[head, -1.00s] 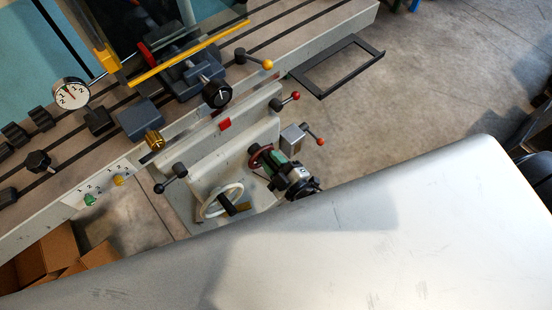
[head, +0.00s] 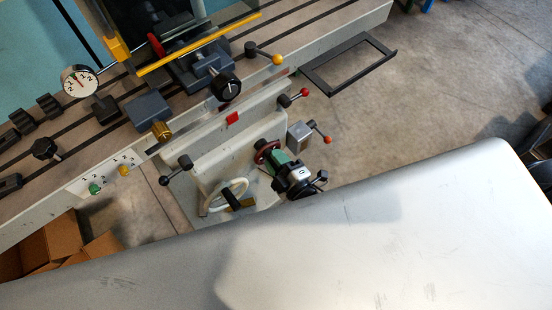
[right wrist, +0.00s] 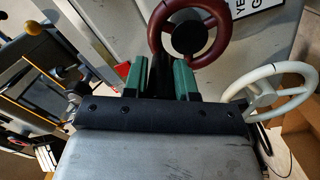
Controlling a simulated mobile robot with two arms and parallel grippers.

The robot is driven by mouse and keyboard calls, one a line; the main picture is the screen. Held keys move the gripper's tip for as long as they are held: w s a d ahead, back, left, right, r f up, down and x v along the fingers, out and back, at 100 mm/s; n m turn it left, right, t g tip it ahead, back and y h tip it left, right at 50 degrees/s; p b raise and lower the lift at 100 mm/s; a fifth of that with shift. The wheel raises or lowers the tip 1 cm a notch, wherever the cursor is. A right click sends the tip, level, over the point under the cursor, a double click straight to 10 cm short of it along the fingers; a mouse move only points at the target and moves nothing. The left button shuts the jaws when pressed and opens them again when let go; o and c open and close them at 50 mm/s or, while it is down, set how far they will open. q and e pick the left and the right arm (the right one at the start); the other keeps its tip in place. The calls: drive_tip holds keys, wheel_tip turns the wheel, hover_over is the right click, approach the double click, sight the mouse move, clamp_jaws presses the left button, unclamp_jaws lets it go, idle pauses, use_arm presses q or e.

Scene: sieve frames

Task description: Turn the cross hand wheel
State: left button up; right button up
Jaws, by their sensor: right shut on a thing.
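A dark red hand wheel (head: 265,151) with a black hub is on the machine's front; it also shows at the top of the right wrist view (right wrist: 208,50). My right gripper (head: 279,164) is at this wheel. In the right wrist view its green fingers (right wrist: 160,78) are shut on a dark, narrow part that looks like the wheel's handle. The fingers partly hide it. A white hand wheel (head: 208,209) with a black handle is to the left and below, apart from the gripper; it shows at the right of the wrist view (right wrist: 291,69). My left gripper is not in view.
A lever with a red ball (head: 327,140) and a grey block (head: 299,136) are just right of the gripper. Another black lever (head: 177,171) is left of it. Cardboard boxes (head: 62,236) lie at lower left.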

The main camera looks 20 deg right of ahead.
drive_tip(key=shift+s+f, duration=0.1)
drive_tip(key=o, duration=0.9)
drive_tip(key=b+v, duration=0.1)
drive_tip(key=v, duration=0.9)
drive_tip(key=shift+s+d, duration=0.1)
drive_tip(key=shift+s, duration=0.25)
